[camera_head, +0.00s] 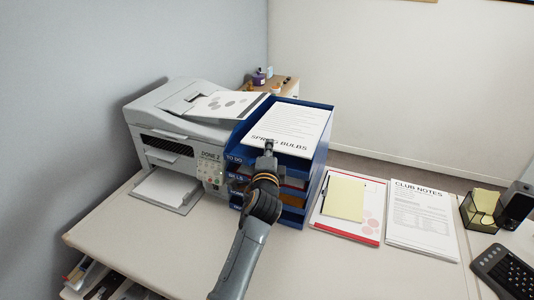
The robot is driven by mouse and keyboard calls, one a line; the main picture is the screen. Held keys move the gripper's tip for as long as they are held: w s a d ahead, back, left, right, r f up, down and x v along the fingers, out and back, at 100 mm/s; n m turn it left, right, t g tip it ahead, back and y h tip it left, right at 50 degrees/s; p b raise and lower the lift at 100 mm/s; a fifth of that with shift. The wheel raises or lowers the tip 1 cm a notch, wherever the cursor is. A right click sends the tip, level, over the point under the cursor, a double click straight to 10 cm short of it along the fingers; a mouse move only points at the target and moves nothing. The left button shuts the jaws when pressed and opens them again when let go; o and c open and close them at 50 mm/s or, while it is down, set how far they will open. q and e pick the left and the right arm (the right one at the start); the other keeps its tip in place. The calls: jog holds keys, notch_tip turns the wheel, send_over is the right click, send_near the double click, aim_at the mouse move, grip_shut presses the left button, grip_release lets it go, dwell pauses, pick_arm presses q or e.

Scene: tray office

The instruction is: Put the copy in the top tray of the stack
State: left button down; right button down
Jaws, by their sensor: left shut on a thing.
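A white sheet headed "SPRING BULBS" (292,123), the copy, lies over the top tray (324,147) of the blue tray stack, its heading edge towards me. My left gripper (269,146) is at the front edge of the top tray, shut on the sheet's near edge. Whether the sheet rests on the tray floor or is held slightly above it, I cannot tell. My right gripper is not in view.
A grey printer (178,130) stands left of the stack, with a spotted sheet (228,104) on top. Right of the stack lie a yellow pad (343,199) on a red-edged paper, a "CLUB NOTES" sheet (421,217), a wire note holder (481,213) and a keypad (505,272). The front desk is clear.

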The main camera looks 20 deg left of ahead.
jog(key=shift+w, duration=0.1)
pick_arm(q)
jog(key=c, duration=1.4)
grip_release()
jog(key=v, duration=1.2)
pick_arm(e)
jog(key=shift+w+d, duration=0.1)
pick_arm(q)
jog(key=shift+f, duration=0.1)
